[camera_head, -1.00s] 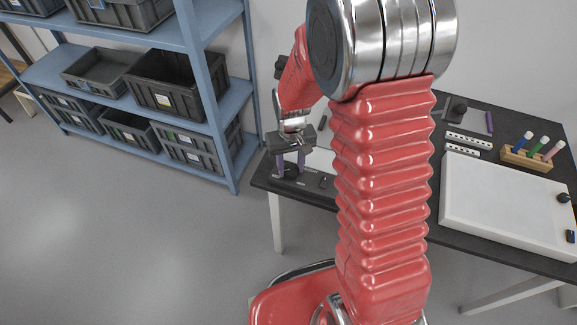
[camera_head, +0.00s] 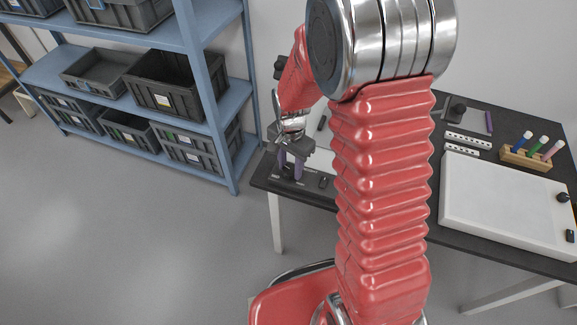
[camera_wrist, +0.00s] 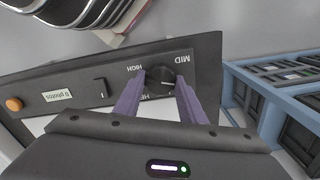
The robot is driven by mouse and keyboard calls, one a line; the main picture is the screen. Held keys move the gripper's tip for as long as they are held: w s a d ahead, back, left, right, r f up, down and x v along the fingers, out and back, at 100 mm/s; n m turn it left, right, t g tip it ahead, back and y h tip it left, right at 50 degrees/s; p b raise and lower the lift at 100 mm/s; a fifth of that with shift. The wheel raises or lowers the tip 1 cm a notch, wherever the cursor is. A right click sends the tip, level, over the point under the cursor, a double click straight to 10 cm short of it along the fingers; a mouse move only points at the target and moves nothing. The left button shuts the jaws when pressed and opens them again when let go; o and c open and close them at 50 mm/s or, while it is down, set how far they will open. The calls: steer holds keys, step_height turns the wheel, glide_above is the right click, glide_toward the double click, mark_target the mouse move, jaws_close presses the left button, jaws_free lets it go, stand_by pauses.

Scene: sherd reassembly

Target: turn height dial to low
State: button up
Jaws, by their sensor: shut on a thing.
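The height dial (camera_wrist: 160,82) is a round black knob on a dark panel (camera_wrist: 70,75) in the wrist view. A small pale mark shows on its face. Upside-down labels MID and HIGH are printed beside it, and another label is partly covered by a finger. My gripper (camera_wrist: 158,88) has its two purple fingers on either side of the dial, shut on it. I cannot tell exactly which setting the mark points to. In the head view my gripper (camera_head: 291,176) is at the left end of the dark table, and its fingers largely hide the dial.
The panel also carries an orange button (camera_wrist: 14,104), a black switch (camera_wrist: 100,88) and a label (camera_wrist: 57,95). In the head view, a white board (camera_head: 505,200) and a tube rack (camera_head: 527,157) lie to the right. A blue shelf (camera_head: 212,85) stands left of the table.

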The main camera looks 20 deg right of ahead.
mark_target(290, 168)
steer(key=m, duration=0.7)
steer(key=shift+w+a+r, duration=0.1)
steer(key=shift+w+r, duration=0.05)
steer(key=shift+w, duration=0.15)
steer(key=m, duration=0.7)
steer(key=o, duration=1)
steer(key=shift+s, duration=0.2)
steer(key=shift+o, duration=0.2)
step_height(290, 168, up, 14)
steer(key=shift+f, duration=0.25)
